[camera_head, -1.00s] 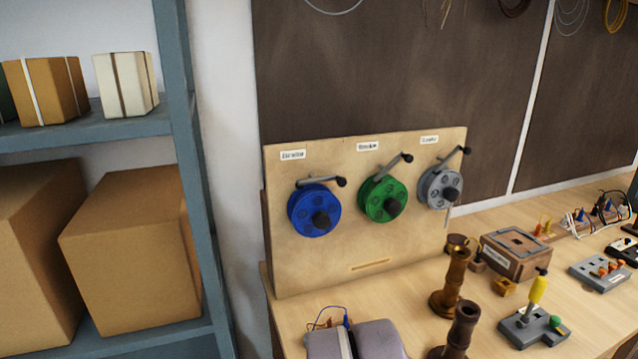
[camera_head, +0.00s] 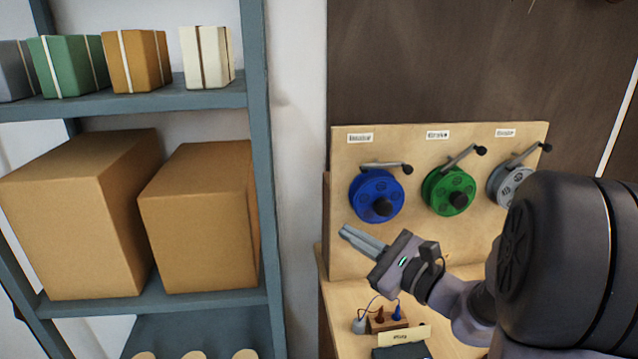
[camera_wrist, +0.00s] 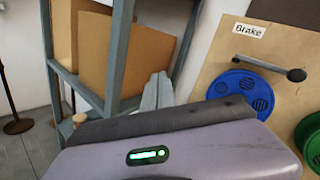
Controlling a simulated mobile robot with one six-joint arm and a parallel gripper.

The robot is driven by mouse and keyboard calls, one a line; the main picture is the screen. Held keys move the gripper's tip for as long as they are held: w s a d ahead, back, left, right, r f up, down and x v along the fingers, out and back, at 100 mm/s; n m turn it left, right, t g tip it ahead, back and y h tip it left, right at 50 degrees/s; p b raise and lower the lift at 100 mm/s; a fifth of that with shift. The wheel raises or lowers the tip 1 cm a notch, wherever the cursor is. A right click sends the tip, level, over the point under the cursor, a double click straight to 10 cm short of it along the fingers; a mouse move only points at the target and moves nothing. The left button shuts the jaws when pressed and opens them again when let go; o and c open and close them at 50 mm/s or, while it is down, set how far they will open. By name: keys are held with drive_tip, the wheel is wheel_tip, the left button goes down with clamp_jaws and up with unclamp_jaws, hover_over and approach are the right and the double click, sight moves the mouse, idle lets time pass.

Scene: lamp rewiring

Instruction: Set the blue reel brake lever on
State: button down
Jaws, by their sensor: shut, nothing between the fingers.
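The blue reel (camera_head: 376,196) is mounted on the upright wooden panel (camera_head: 400,150), at its left. Its brake lever (camera_head: 388,168), a grey arm with a black knob at the right end, lies nearly level above the reel under a label. In the wrist view the blue reel (camera_wrist: 245,90) is at the right, with its lever (camera_wrist: 270,65) slanting slightly down to the right. My gripper (camera_head: 345,232) is shut and empty, below and left of the blue reel and apart from it. In the wrist view the fingers of my gripper (camera_wrist: 157,88) point toward the shelf.
A green reel (camera_head: 449,190) and a grey reel (camera_head: 510,184) have levers tilted up to the right. My arm partly covers the grey reel. A metal shelf (camera_head: 262,180) with boxes stands at the left. A small wooden block with plugs (camera_head: 388,320) is on the bench below.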

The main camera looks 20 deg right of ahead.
drive_tip(key=s+d+f+m+t+h, duration=0.1)
drive_tip(key=d+m+h, duration=0.3)
drive_tip(key=d, duration=0.5)
drive_tip(key=s+d+f+m+t+h, duration=0.1)
drive_tip(key=d+m+h, duration=0.4)
drive_tip(key=d, duration=0.4)
drive_tip(key=shift+s+d+f+t+h, duration=0.35)
drive_tip(key=shift+s+f+t+h, duration=0.05)
drive_tip(key=shift+h, duration=0.5)
drive_tip(key=w+r, duration=0.6)
drive_tip(key=w, duration=0.4)
drive_tip(key=shift+d+b, duration=0.35)
